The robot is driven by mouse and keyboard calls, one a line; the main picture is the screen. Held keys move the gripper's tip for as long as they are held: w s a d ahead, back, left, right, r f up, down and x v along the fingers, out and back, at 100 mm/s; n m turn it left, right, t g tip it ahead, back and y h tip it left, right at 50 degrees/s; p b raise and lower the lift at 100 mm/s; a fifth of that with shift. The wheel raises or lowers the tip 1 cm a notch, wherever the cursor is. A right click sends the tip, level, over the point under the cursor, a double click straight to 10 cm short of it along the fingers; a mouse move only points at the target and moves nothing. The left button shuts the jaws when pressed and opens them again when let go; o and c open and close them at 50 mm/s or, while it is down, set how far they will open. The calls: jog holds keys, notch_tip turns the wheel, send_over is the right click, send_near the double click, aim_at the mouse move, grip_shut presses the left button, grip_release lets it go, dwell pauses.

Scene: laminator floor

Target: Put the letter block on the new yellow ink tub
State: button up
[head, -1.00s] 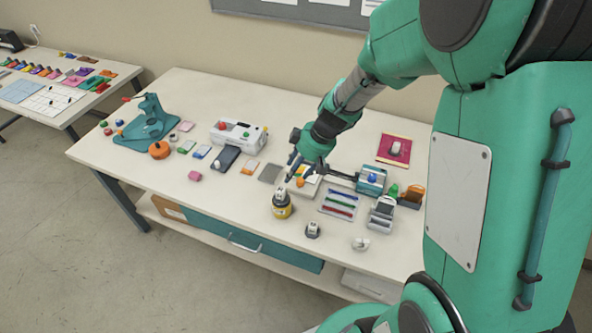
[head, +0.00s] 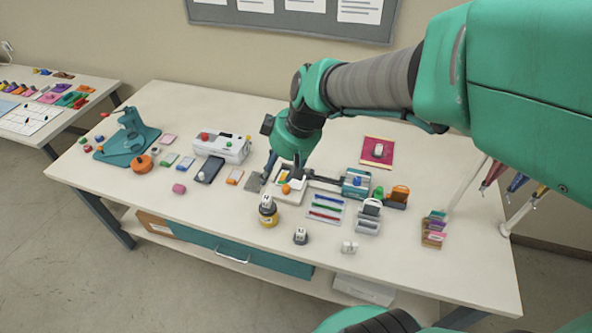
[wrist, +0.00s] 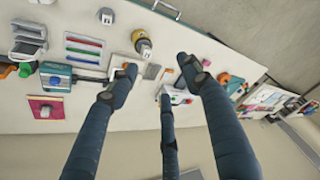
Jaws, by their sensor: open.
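A yellow ink tub (head: 268,217) with a dark upper part stands near the table's front edge. A white lettered piece (head: 266,200) tops it; I cannot tell whether it is a lid or a block. The tub also shows at the top of the wrist view (wrist: 143,48). A small dark-based block with a white lettered face (head: 300,236) stands to its right, and a white block (head: 348,247) further right. My gripper (head: 284,168) is open and empty, its fingers spread above the pale tray behind the tub. The fingers fill the wrist view's middle (wrist: 160,80).
The pale tray (head: 301,194) holds an orange knob (head: 285,189). A blue device (head: 356,184), a rack of coloured strips (head: 326,209) and grey holders (head: 367,220) lie right. A white machine (head: 222,147) and teal press (head: 128,138) stand left.

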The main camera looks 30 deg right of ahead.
jog(key=s+r+m+t+h, duration=0.1)
jog(key=s+r+m, duration=0.1)
jog(key=s+r, duration=0.3)
jog(key=s+r+m+h, duration=0.1)
jog(key=s+r, duration=0.4)
jog(key=s, duration=0.6)
jog(key=shift+m+t, duration=0.4)
jog(key=shift+m, duration=0.2)
jog(key=shift+a, duration=0.1)
notch_tip(320, 180, down, 5)
jog(key=b, duration=0.5)
jog(key=shift+f, duration=0.15)
